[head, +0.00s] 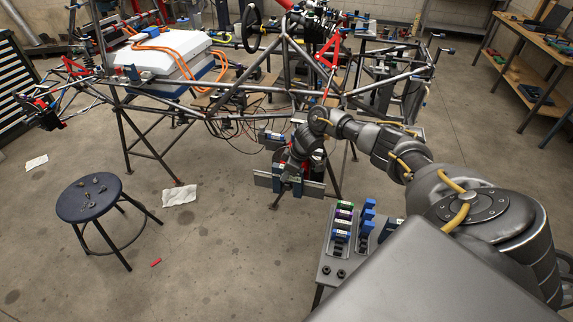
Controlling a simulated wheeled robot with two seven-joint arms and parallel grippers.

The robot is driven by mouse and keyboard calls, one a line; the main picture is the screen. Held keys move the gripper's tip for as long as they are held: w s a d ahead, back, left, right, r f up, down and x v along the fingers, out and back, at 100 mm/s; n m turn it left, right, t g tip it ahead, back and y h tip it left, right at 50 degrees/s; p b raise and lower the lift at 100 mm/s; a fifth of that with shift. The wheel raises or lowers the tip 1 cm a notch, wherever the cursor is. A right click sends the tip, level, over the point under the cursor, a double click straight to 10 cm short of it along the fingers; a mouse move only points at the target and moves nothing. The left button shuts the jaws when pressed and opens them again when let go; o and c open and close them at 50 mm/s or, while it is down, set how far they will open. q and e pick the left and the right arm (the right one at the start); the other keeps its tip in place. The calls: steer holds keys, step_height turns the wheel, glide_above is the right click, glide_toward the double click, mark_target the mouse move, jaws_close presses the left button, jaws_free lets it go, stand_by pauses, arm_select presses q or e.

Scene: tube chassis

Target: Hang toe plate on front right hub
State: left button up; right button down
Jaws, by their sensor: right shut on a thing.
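My right gripper (292,176) hangs down near the middle of the head view, in front of the tube chassis (290,72). It is shut on a flat grey plate, the toe plate (263,180), which sticks out on both sides of the fingers. The plate is above the floor, apart from the cart below. I cannot tell for sure which part is the front right hub; my wrist and forearm cover part of the chassis behind. A small blue and pale part (270,137) shows on the chassis just behind the gripper. My left gripper is not in view.
A grey cart (328,268) with blue and green-marked pieces stands below the gripper. A round dark stool (88,200) with small metal parts is at left. A chassis stand leg (336,178) is close by the gripper. A workbench (530,75) stands at upper right. Floor at lower left is mostly clear.

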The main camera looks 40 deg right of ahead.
steer(key=shift+w+f, duration=0.1)
steer(key=shift+f, duration=0.2)
steer(key=c, duration=1.1)
jaws_free()
steer(key=b+v, duration=0.1)
steer(key=v, duration=1)
steer(key=shift+f, duration=0.1)
